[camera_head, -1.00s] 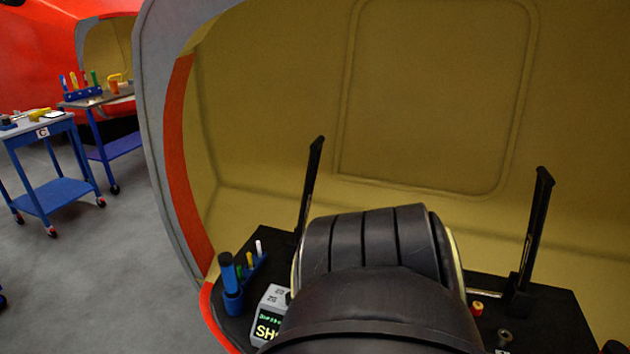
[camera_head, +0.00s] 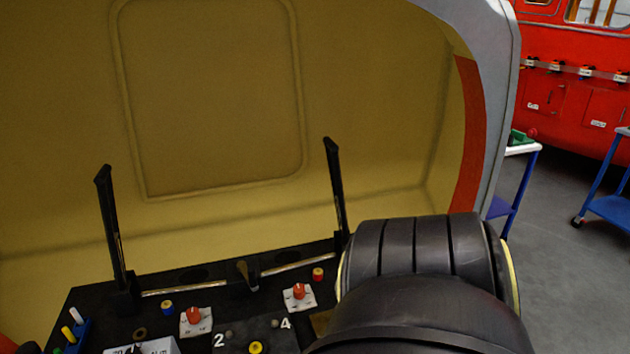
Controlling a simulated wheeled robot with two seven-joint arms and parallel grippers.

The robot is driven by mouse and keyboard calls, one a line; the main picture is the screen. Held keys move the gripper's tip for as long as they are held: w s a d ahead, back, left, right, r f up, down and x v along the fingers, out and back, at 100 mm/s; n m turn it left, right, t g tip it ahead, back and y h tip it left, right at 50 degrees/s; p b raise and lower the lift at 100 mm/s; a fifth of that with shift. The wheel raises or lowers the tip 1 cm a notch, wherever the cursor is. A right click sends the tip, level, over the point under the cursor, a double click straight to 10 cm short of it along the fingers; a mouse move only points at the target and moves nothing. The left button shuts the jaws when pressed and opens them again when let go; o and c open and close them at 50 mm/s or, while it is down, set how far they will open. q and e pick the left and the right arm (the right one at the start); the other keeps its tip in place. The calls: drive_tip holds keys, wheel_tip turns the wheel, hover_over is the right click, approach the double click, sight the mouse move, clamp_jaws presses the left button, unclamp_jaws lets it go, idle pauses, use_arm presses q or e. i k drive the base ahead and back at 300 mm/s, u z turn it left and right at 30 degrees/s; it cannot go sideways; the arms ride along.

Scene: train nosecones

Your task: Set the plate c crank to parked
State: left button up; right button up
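I cannot pick out a crank marked plate c in this view. The black console (camera_head: 190,275) inside the yellow nosecone carries two red knobs on white plates, a left one (camera_head: 195,317) and a right one (camera_head: 299,293). The figures 2 and 4 are painted near them. A small dark lever (camera_head: 245,274) stands between two tall black levers, a left one (camera_head: 115,240) and a right one (camera_head: 338,190). A large black rounded arm part, apparently mine, covers the console's right end. Neither gripper shows.
A blue pen rack (camera_head: 76,334) and a grey lettered box (camera_head: 140,347) sit at the console's front left. At right, beyond the nosecone's grey rim (camera_head: 508,100), are a red vehicle (camera_head: 570,95), a blue cart (camera_head: 610,208) and open grey floor (camera_head: 565,280).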

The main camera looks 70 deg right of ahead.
sight(249, 274)
drive_tip(key=z, duration=1.8)
